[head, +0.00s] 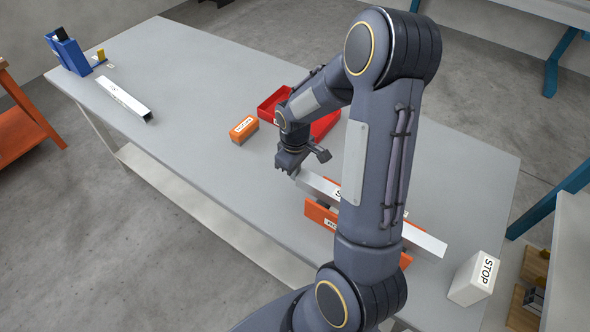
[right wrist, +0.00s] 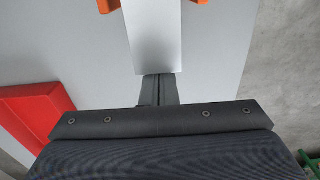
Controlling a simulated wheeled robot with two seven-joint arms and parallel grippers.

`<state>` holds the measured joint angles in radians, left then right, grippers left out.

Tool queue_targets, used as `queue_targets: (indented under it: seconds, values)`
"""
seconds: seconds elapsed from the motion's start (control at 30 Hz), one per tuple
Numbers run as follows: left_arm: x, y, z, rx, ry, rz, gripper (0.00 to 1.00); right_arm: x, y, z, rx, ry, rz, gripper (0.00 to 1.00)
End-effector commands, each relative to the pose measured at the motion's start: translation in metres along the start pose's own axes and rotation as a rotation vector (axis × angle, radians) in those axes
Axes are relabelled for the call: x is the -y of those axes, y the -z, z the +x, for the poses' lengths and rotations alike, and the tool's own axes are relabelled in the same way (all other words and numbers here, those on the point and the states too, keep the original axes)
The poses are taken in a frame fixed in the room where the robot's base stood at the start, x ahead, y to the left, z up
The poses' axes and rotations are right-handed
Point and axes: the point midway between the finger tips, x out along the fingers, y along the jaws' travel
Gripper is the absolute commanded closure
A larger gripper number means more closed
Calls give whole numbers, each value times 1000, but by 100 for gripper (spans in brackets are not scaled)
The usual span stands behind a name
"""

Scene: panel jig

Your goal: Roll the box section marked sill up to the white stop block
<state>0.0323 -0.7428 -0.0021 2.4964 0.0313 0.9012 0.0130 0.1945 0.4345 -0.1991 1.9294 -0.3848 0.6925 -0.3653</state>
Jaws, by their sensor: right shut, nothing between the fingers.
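The silver box section (head: 425,238) lies on orange supports (head: 320,216) on the table. Its marking is mostly hidden behind my right arm; only a first letter like "S" shows. The white stop block (head: 467,278), marked STOP, stands at the table's right end, with a gap between it and the section's right end. My right gripper (head: 288,172) is shut and empty at the section's left end. In the right wrist view, the shut fingers (right wrist: 158,85) are right at the end of the section (right wrist: 154,38); I cannot tell if they touch. My left gripper is out of view.
A red tray (head: 325,125) and an orange block (head: 244,130) sit behind my right gripper. Another silver section (head: 125,98) lies at the table's left, near a blue fixture (head: 70,52). The table (head: 190,100) is clear between that section and the orange block.

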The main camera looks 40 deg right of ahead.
Motion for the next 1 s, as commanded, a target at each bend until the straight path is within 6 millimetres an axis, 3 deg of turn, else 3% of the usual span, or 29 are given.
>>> queue_targets:
  seconds: [0.13,0.33,0.5,1.0]
  values:
    - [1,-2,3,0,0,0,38,-1,-13,0,-1,-1,3,100]
    - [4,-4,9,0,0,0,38,-1,-58,1,0,-1,4,100]
    - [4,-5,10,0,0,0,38,0,-77,0,1,0,2,100]
    - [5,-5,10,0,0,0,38,0,-78,2,11,4,2,100]
